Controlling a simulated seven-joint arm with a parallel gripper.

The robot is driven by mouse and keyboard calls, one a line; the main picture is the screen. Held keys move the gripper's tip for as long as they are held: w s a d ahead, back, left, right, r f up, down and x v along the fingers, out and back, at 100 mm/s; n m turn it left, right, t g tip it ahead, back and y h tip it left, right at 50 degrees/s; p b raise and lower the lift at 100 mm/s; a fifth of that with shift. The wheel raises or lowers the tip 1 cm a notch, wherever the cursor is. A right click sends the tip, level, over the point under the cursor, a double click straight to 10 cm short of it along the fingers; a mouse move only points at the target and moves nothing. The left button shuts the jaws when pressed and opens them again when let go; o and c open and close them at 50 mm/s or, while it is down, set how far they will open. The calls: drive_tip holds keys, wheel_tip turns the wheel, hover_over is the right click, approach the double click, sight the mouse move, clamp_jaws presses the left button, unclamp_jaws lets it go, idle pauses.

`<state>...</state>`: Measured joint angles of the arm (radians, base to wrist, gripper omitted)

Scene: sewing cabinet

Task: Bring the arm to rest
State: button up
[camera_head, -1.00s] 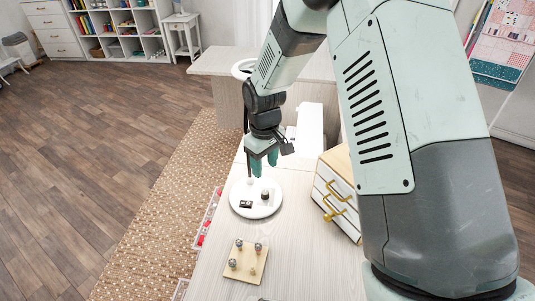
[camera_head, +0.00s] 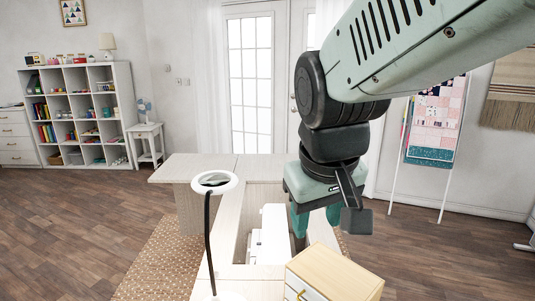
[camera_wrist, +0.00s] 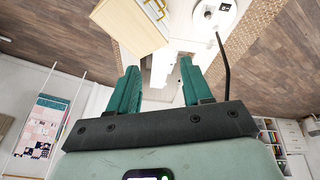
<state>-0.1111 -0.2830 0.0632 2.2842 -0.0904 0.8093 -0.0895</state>
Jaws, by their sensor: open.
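My gripper (camera_head: 316,224) hangs from the raised arm in the head view, over the far part of the cabinet, left of the wall quilt and behind the small drawer box. Its two green fingers are apart. The wrist view also shows my gripper (camera_wrist: 159,68) with open fingers and nothing between them. The pale wooden cabinet top (camera_head: 226,231) lies below. Part of the view behind the gripper is hidden by the arm.
A small drawer box (camera_head: 334,274) stands near the gripper. A white machine-like object (camera_head: 271,237) is beside it. A ring lamp (camera_head: 214,182) on a thin dark stem rises at left. In the wrist view, a white disc (camera_wrist: 226,15) carries small items.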

drive_tip(key=s+d+r+m, duration=0.1)
drive_tip(key=s+d, duration=0.1)
drive_tip(key=s, duration=0.3)
drive_tip(key=s+d+r+m+t, duration=0.1)
drive_tip(key=s+m, duration=0.1)
drive_tip(key=s, duration=0.3)
drive_tip(key=shift+s+d+r+t, duration=0.25)
drive_tip(key=shift+s+d+t, duration=0.05)
drive_tip(key=shift+s+d, duration=0.05)
drive_tip(key=shift+c, duration=0.4)
